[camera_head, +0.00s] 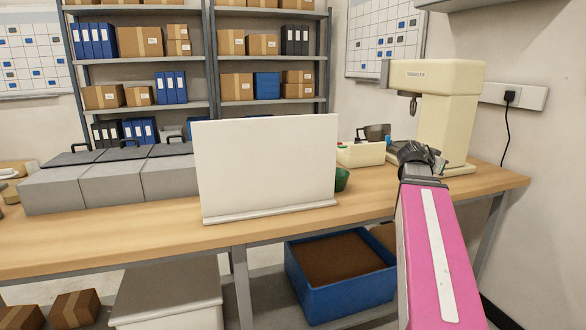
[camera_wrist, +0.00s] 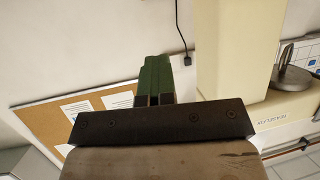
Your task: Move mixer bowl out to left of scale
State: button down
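The cream mixer (camera_head: 447,100) stands at the right end of the bench. A grey metal vessel (camera_head: 376,132), which may be the mixer bowl, shows left of it behind a low cream box (camera_head: 360,154). I cannot make out a scale for sure; a white upright panel (camera_head: 268,165) hides part of the bench.
Grey cases (camera_head: 110,180) fill the bench's left side. A green rounded thing (camera_head: 342,179) shows behind the panel's right edge. A blue crate (camera_head: 340,280) is below the bench. A black cord (camera_head: 507,130) hangs from the wall socket. Bare bench lies before the panel.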

jog(key=w+a+r+n+t+y, duration=0.1)
jog(key=w+a+n+y, duration=0.3)
jog(key=a, duration=0.6)
jog(key=w+a+r+n+t+y, duration=0.1)
jog(key=w+a+n+t+y, duration=0.2)
jog(key=w+a, duration=0.5)
jog(key=w+a+r+n+t+y, duration=0.1)
jog(key=w+a+n+t+y, duration=0.1)
jog(key=w+a+n+y, duration=0.2)
jog(key=w+a+n, duration=0.1)
jog(key=w+a, duration=0.2)
jog(key=a, duration=0.5)
jog(key=shift+a+r+t+y, duration=0.25)
jog(key=shift+t+y, duration=0.15)
jog(key=shift+s, duration=0.15)
